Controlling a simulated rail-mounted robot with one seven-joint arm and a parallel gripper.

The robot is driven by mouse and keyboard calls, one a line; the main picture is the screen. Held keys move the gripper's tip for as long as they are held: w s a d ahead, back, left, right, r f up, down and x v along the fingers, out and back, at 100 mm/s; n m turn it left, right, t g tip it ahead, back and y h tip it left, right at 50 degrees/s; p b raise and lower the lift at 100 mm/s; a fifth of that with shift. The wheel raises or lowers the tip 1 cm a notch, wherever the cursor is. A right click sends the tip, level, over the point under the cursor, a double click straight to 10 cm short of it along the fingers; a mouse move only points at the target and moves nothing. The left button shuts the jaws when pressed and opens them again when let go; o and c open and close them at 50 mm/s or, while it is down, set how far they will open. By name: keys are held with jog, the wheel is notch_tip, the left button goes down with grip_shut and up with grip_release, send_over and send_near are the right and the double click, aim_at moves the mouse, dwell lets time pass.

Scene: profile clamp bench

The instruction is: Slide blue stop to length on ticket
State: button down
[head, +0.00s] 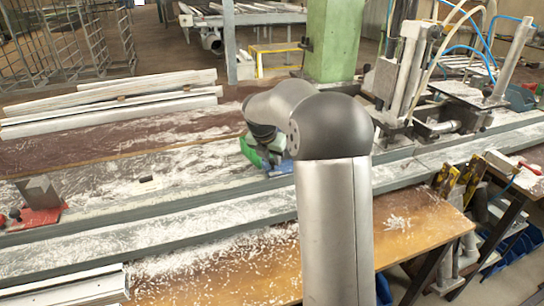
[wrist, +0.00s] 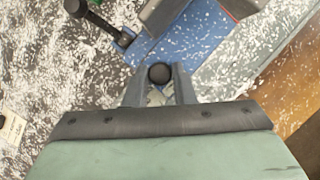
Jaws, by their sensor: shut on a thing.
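The blue stop (wrist: 190,38) shows in the wrist view as a flat blue plate dusted with white chips. A round black knob (wrist: 159,73) stands at its near edge. My gripper (wrist: 160,84) is shut on this knob, one finger on each side. In the head view a sliver of the blue stop (head: 280,169) shows on the bench rail; my arm hides the rest and most of my gripper. A small pale card with dark marks (wrist: 12,128) lies at the left of the wrist view; I cannot read it or tell if it is the ticket.
A black lever (wrist: 100,24) reaches to the blue plate's left edge. A green part (head: 250,151) is beside the stop. A red stop (head: 38,217) sits at the rail's left end. White profiles (head: 110,100) lie behind. A clamp machine (head: 405,80) stands to the right.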

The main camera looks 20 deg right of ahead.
jog(key=shift+a, duration=0.15)
jog(key=c, duration=1.2)
grip_release()
jog(key=shift+c, duration=0.2)
jog(key=v, duration=1.7)
jog(key=shift+r, duration=0.25)
jog(key=shift+s, duration=0.1)
jog(key=s+a+f+m+y, duration=0.1)
jog(key=s+a+f+m, duration=0.3)
jog(key=s+f+m, duration=0.2)
jog(key=s+a+f+m+g+y, duration=0.1)
jog(key=s+a+f+m, duration=0.3)
jog(key=s+m, duration=0.7)
jog(key=s+a+f+m+g+y, duration=0.1)
jog(key=s+a+f+m, duration=0.3)
jog(key=s+f+m, duration=0.4)
jog(key=s, duration=0.6)
jog(key=shift+s+a+f+m+y, duration=0.3)
jog(key=shift+s+a+f+y, duration=0.05)
jog(key=shift+s+f+y, duration=0.05)
